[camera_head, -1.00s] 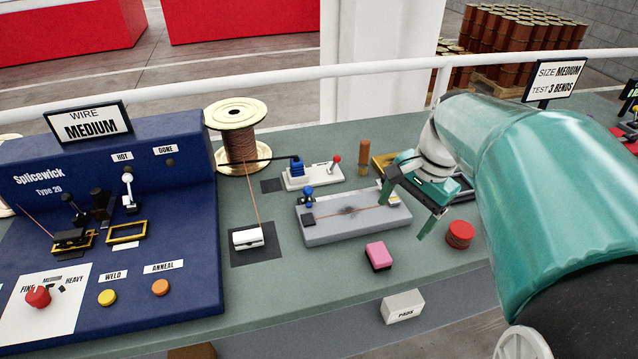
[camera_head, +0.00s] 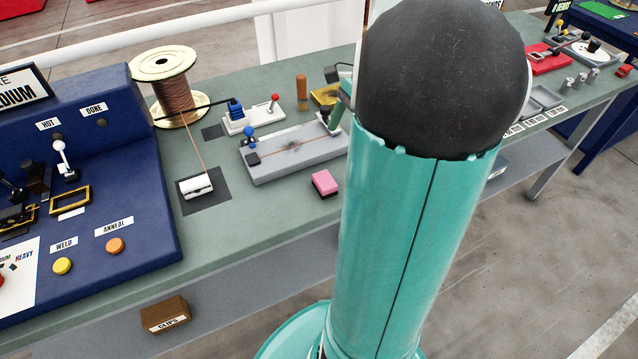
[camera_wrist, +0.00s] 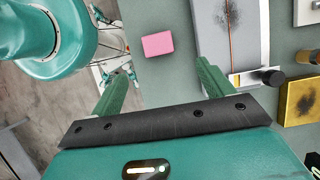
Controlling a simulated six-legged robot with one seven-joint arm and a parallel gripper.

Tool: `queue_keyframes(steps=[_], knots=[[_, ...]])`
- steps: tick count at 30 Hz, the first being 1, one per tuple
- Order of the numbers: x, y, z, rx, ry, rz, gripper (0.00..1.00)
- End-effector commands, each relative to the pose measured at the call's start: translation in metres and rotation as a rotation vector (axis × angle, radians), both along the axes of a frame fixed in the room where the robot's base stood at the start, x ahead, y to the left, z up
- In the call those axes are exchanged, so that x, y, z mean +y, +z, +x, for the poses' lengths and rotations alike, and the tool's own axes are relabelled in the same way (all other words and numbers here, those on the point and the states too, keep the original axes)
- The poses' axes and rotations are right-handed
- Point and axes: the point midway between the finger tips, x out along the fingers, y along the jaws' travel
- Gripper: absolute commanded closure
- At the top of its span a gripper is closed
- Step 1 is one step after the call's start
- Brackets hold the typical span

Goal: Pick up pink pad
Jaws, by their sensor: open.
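The pink pad (camera_head: 325,183) is a small pink block with a dark underside. It lies on the green bench top, in front of the grey plate fixture, near the bench's front edge. It also shows in the wrist view (camera_wrist: 157,44), beyond the fingertips and between their lines. My gripper (camera_wrist: 160,80) is open and empty, its two green fingers spread apart. The pad is apart from both fingers. In the head view my arm covers most of the gripper; only a green part shows beside the grey plate.
The grey plate (camera_head: 270,160) with a wire across it lies just behind the pad. A wire spool (camera_head: 175,95), a white clamp block (camera_head: 195,186) and a blue splicing machine (camera_head: 120,215) stand to the left.

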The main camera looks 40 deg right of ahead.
Motion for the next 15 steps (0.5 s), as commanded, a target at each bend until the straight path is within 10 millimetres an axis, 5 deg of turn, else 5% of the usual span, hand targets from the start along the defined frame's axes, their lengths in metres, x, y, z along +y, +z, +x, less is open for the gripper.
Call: queue_keyframes(steps=[9,15], knots=[[0.021,-0.056,0.004,0.004,-0.001,0.003,0.2],[0.028,-0.073,0.007,0.002,0.0,0.002,0.2]])
